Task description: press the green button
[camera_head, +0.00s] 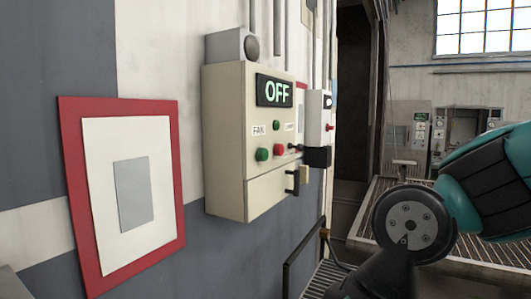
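A beige control box (226,140) is fixed to the wall left of centre, with its front face seen at an angle. A round green button (262,154) sits on the left of its front, below a small "FAN" label (259,131). A red button (279,149) is just right of the green button. Nothing covers the green button. Part of my arm shows at the lower right, apart from the box; my gripper is out of view.
A dark block (317,157) juts out at the box's right side, and a black handle (292,180) is below the buttons. A red-framed panel (170,190) hangs on the wall at left. A dark railing (303,255) stands below the box.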

